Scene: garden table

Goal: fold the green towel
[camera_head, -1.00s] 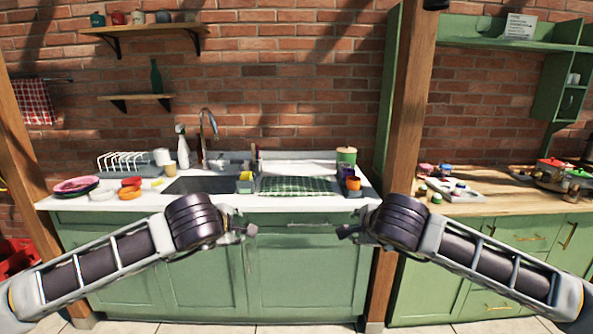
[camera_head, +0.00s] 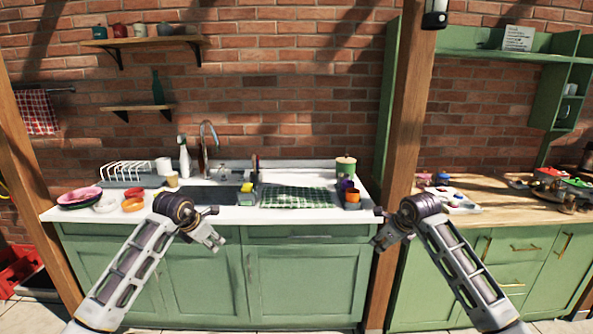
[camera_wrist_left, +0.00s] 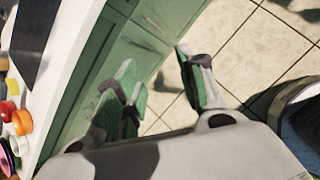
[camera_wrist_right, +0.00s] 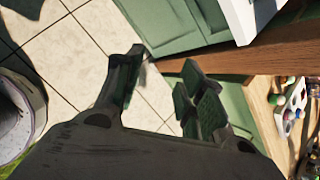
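The green checked towel (camera_head: 298,197) lies flat on the white counter, right of the sink, in the head view. My left gripper (camera_head: 216,243) is in front of the counter, below its front edge and left of the towel. In the left wrist view my left gripper (camera_wrist_left: 165,90) has its fingers spread with nothing between them. My right gripper (camera_head: 378,240) is in front of the wooden post, right of the towel. In the right wrist view my right gripper (camera_wrist_right: 160,90) is also spread and empty. Neither gripper touches the towel.
The sink (camera_head: 208,195) is left of the towel, with a yellow sponge (camera_head: 247,187) between them. An orange cup (camera_head: 352,196) and a green canister (camera_head: 345,166) stand to its right. A wooden post (camera_head: 401,140) rises right of the counter. Plates (camera_head: 80,197) lie far left.

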